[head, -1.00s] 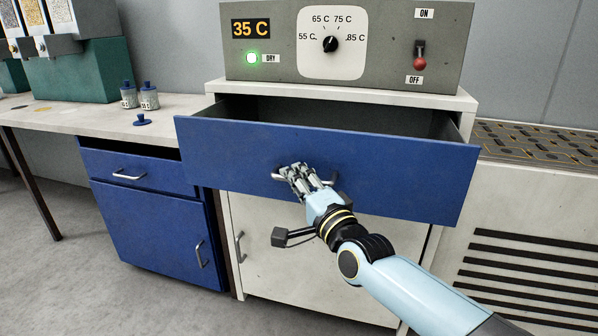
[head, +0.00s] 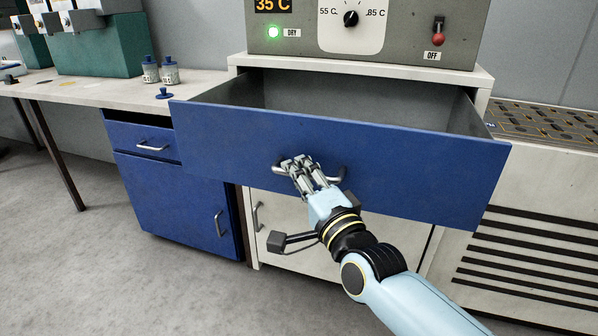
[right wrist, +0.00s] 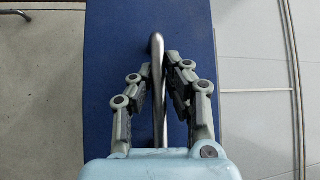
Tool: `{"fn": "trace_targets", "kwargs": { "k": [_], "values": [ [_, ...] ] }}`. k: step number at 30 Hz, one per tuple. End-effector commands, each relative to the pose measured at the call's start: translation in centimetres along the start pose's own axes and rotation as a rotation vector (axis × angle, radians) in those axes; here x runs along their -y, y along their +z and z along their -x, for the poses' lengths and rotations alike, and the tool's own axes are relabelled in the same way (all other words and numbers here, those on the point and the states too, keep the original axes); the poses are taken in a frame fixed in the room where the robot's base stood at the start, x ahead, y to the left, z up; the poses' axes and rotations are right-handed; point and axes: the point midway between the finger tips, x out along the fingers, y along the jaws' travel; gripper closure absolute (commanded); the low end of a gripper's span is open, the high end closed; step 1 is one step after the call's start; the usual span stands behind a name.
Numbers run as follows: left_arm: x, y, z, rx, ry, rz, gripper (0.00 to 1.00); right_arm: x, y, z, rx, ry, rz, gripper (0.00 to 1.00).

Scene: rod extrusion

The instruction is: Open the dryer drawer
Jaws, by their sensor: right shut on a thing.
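The dryer drawer (head: 400,165) has a wide blue front and is pulled well out of the pale dryer cabinet (head: 440,70). Its grey inside shows and looks empty. My right gripper (head: 293,165) is at the drawer's metal handle (head: 337,174) and shut on it. In the right wrist view the fingers (right wrist: 162,85) close on both sides of the handle bar (right wrist: 157,50), with the blue drawer front (right wrist: 115,60) behind. My left gripper is not in view.
A control panel (head: 465,15) with a green lit lamp, dial and red switch sits on the cabinet. Left are a blue cupboard (head: 175,200) and a bench (head: 110,95) with small bottles (head: 169,72). Right is a vented unit (head: 520,190). Floor is clear at lower left.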

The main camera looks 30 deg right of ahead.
Motion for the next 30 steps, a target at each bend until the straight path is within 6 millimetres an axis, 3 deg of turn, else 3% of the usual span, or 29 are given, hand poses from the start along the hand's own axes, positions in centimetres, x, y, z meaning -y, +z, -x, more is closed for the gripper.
{"fn": "trace_targets", "kwargs": {
  "k": [2,3,9,20,30],
  "values": [
    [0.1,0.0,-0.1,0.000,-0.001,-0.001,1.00,-0.7,0.1,0.3,0.005,0.017,0.004,1.00],
    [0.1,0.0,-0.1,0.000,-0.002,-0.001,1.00,-0.7,0.1,0.3,0.005,0.017,0.004,0.88],
    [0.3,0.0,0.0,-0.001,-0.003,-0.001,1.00,-0.5,0.1,0.2,0.003,0.012,0.003,0.64],
    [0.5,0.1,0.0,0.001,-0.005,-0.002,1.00,-0.3,0.0,1.0,0.002,0.007,0.001,0.64],
    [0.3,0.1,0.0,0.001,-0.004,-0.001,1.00,-0.3,0.0,8.2,0.002,0.010,0.003,0.64]
  ]
}}
